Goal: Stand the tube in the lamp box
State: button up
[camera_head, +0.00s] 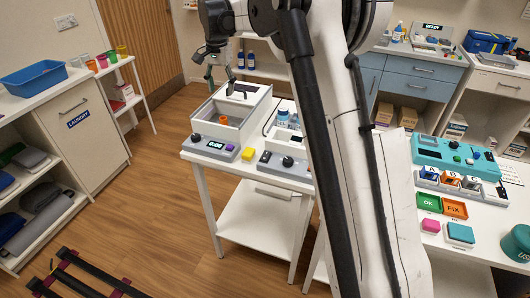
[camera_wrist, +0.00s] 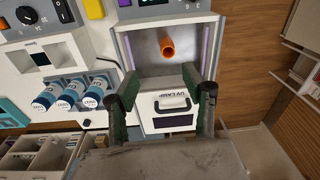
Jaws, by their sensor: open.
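The lamp box (camera_head: 207,117) is a white open-topped box on the middle table. In the wrist view its panel (camera_wrist: 170,99) reads "UV LAMP" and has a black handle and a dark window. The orange tube (camera_wrist: 167,48) is inside the box and looks upright, with its open end showing; its foot is not clear. Its orange top also shows in the head view (camera_head: 223,121). My gripper (camera_head: 221,87) is above the rear part of the box. In the wrist view its open fingers (camera_wrist: 162,97) are on either side of the panel, empty and apart from the tube.
A grey control unit (camera_head: 208,147) with a display, a knob and a purple button sits before the box. A yellow block (camera_head: 248,154) is beside it. Free floor (camera_head: 150,190) lies left of the table.

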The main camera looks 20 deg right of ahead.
jog(key=s+r+n+t, duration=0.2)
jog(key=s+r, duration=0.3)
jog(key=s, duration=0.6)
jog(key=s+r+n+t, duration=0.15)
jog(key=s+r, duration=0.25)
jog(key=s, duration=0.7)
jog(key=s+f+n+t, duration=0.1)
jog(key=s+f, duration=0.3)
jog(key=s, duration=0.7)
jog(key=s+f+n+t, duration=0.2)
jog(key=s+f+n, duration=0.1)
jog(key=s, duration=0.8)
jog(key=shift+s+f, duration=0.15)
jog(key=shift+f, duration=0.65)
jog(key=shift+n, duration=0.25)
jog(key=shift+c, duration=0.5)
